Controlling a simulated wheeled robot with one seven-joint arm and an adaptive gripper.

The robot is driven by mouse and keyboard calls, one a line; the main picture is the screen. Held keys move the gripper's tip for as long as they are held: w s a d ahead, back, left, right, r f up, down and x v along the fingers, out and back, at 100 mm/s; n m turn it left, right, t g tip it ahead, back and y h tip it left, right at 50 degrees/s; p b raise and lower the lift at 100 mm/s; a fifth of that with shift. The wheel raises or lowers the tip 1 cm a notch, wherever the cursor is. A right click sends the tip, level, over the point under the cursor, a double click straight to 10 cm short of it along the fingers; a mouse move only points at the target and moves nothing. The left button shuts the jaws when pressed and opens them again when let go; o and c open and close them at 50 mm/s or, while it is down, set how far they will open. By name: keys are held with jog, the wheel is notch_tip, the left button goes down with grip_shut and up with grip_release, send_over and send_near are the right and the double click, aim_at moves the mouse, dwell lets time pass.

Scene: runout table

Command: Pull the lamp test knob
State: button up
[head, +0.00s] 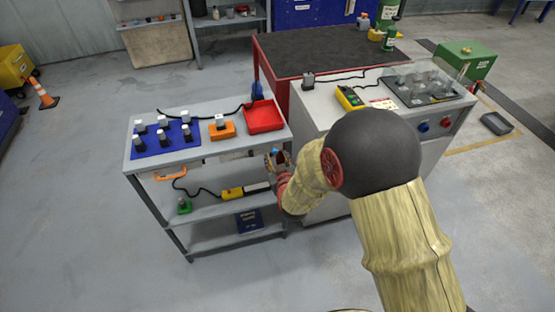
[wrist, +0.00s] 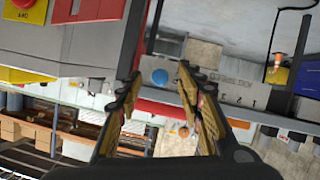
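A round blue knob (wrist: 160,76) shows between my fingertips in the wrist view, with a gap on each side. Grey panel lettering (wrist: 232,86) to its right is only partly legible, so I cannot confirm it is the lamp test knob. My gripper (wrist: 160,74) is open and empty, its two fingers apart. In the head view my gripper (head: 278,160) is at the shelf cart's right end, beside the grey cabinet, with a small blue spot (head: 274,153) at it. My arm hides part of the cabinet front. A blue knob (head: 422,127) and a red knob (head: 445,122) show there.
The floor (head: 80,230) at left is clear.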

jog(key=v, duration=1.2)
dwell(0.3)
jog(key=s+f+g, duration=0.4)
jog(key=s+f, duration=0.2)
jog(key=f, duration=0.2)
jog(key=s+m+g, duration=0.1)
jog(key=s+g, duration=0.3)
jog(key=s, duration=0.3)
jog(key=s+d+r+m, duration=0.1)
jog(key=s+d+r, duration=0.2)
jog(key=r, duration=0.6)
jog(key=s+d+r+m+h+p, duration=0.1)
jog(key=s+d+r, duration=0.3)
jog(key=d+r, duration=0.4)
jog(key=s+d+r+m+h, duration=0.1)
jog(key=s+d+r, duration=0.3)
jog(key=r, duration=0.7)
jog(key=shift+s+d+m+p, duration=0.2)
jog(key=shift+d+m+p, duration=0.15)
jog(key=shift+d+m, duration=0.45)
